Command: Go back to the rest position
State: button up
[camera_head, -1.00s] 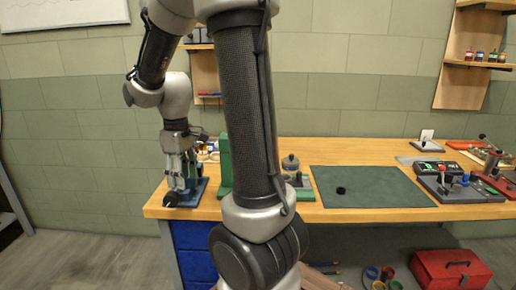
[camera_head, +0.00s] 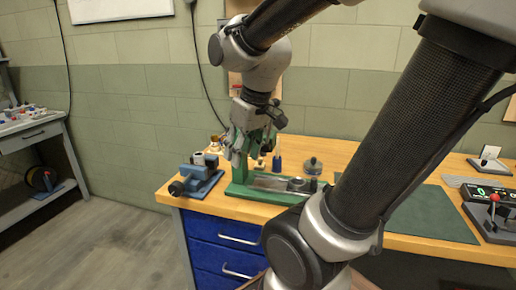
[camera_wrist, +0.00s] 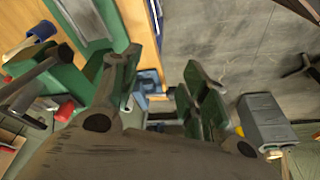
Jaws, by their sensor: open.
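My gripper (camera_head: 238,156) is in the air above the left part of the workbench (camera_head: 255,211), in front of the green stand (camera_head: 240,190). Its fingers point down in the head view. In the wrist view my gripper (camera_wrist: 160,80) has its two fingers spread, with nothing seen between them. The blue vise (camera_head: 197,183) stands at the bench's left end, below and to the left of the gripper, apart from it. My arm hides part of the bench.
A green mat (camera_head: 424,215) lies to the right, partly behind my arm. A small round container (camera_head: 313,166) stands mid-bench. A control box with a red-knobbed lever (camera_head: 492,212) is at far right. A side table (camera_head: 35,136) stands at left. The floor (camera_head: 100,235) between is clear.

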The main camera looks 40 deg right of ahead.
jog(key=shift+s+d+r, duration=0.1)
jog(key=shift+s+r, duration=0.15)
jog(key=s+d+r+m+t, duration=0.1)
jog(key=s+d+r, duration=0.1)
jog(key=s, duration=0.4)
jog(key=shift+s+m+h, duration=0.25)
jog(key=shift+m+h, duration=0.05)
jog(key=shift+h, duration=0.1)
